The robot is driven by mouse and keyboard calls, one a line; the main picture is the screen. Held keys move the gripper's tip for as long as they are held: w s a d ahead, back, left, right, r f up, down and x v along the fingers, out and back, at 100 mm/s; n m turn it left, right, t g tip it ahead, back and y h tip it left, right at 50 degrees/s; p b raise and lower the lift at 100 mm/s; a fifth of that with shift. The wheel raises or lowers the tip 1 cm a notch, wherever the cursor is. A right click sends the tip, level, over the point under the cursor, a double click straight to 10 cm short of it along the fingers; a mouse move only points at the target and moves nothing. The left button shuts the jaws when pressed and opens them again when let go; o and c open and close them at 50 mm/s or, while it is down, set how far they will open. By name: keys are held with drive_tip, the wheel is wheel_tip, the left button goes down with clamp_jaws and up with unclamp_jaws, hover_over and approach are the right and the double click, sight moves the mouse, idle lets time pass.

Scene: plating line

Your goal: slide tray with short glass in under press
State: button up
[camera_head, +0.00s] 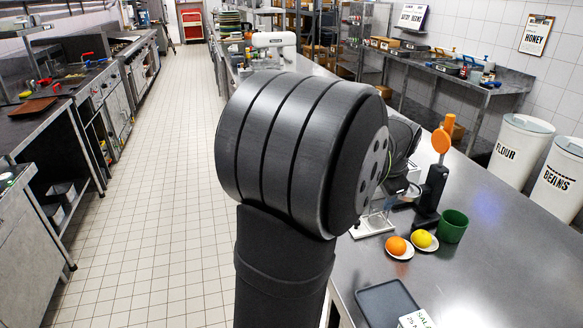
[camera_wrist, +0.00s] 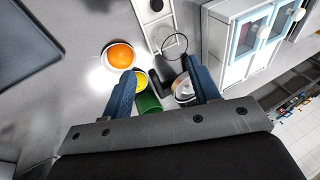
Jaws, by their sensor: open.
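A black press with an orange lever (camera_head: 440,140) stands on the steel counter, right of my arm in the head view. A low white tray-like piece (camera_head: 372,224) shows at its left, partly behind my arm. In the wrist view a long white piece (camera_wrist: 150,14) with dark spots lies at the top. A thin round rim, perhaps a clear glass (camera_wrist: 174,38), shows at its lower end; I cannot tell whether it stands on it. My gripper (camera_wrist: 160,70) is open, its blue fingers apart with nothing visibly held. In the head view my arm hides it.
An orange (camera_head: 396,245) and a lemon (camera_head: 421,238) sit on saucers beside a green cup (camera_head: 453,226). A dark grey tray (camera_head: 388,303) and a label card (camera_head: 416,320) lie nearer. A white cabinet-like unit (camera_wrist: 238,50) stands right in the wrist view. The counter's right side is clear.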

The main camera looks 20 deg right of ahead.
drive_tip(key=shift+m+t, duration=0.3)
drive_tip(key=shift+t, duration=0.6)
drive_tip(key=w+a, duration=0.1)
drive_tip(key=w+a+f, duration=0.1)
drive_tip(key=w, duration=0.1)
drive_tip(key=w+a, duration=0.1)
drive_tip(key=shift+w+a+f, duration=0.35)
drive_tip(key=shift+w+f, duration=0.05)
drive_tip(key=c, duration=1.1)
drive_tip(key=w+a, duration=0.1)
drive_tip(key=w+a+f+m+t, duration=0.1)
drive_tip(key=w+a+t+h, duration=0.1)
drive_tip(key=w+a, duration=0.1)
drive_tip(key=shift+a+f+m, duration=0.1)
drive_tip(key=shift+f+m, duration=0.2)
clamp_jaws()
drive_tip(key=s+a+f+m+h, duration=0.2)
drive_tip(key=a+f+m+h, duration=0.25)
drive_tip(key=a+m, duration=0.2)
drive_tip(key=s+a+f+m+g+h, duration=0.2)
drive_tip(key=s+m+h, duration=0.2)
drive_tip(key=s, duration=0.4)
drive_tip(key=shift+n, duration=0.25)
drive_tip(key=x, duration=1.3)
drive_tip(key=shift+w+d+r, duration=0.2)
drive_tip(key=shift+w+d, duration=0.1)
drive_tip(key=shift+w, duration=0.15)
